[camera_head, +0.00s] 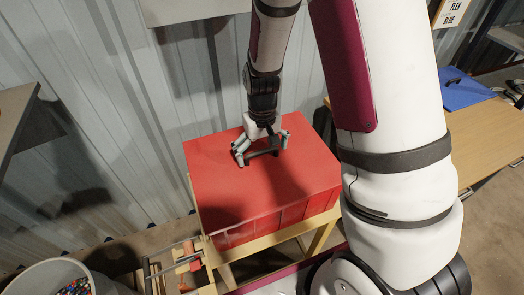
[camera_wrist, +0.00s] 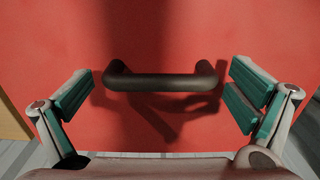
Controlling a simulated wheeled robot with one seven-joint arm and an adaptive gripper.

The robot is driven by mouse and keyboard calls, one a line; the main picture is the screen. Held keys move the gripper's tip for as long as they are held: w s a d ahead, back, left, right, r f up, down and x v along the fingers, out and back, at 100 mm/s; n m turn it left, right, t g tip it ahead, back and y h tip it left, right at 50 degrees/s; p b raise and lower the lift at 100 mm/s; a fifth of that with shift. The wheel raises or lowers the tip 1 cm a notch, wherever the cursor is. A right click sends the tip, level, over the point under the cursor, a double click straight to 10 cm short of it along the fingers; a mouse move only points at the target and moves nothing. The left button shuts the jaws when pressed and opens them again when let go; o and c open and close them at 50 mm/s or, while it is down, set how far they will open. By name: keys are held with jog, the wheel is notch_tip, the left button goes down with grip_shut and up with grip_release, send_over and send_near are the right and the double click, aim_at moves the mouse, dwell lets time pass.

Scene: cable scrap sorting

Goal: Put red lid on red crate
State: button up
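The red lid (camera_head: 225,190) lies flat on top of the red crate (camera_head: 285,217), covering its opening as far as I can see. The lid fills most of the wrist view (camera_wrist: 160,40). A dark bar handle (camera_head: 263,153) stands up from the lid's middle, and it also shows in the wrist view (camera_wrist: 160,82). My gripper (camera_head: 260,150) is over the handle. In the wrist view my gripper (camera_wrist: 160,98) is open, with one green-padded finger beyond each end of the handle. The fingers appear apart from the handle.
The crate stands on a pale wooden stand (camera_head: 321,239) by a corrugated metal wall (camera_head: 90,110). A grey bin of small bits (camera_head: 55,275) is at lower left. A wooden table (camera_head: 487,130) with a blue item (camera_head: 462,90) is at right.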

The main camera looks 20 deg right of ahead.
aim_at(262, 150)
notch_tip(262, 150, up, 12)
dwell(0.6)
jog(key=s+r+t, duration=0.5)
jog(key=s+r, duration=1.3)
jog(key=shift+s+t, duration=0.2)
jog(key=shift+t, duration=0.1)
dwell(0.6)
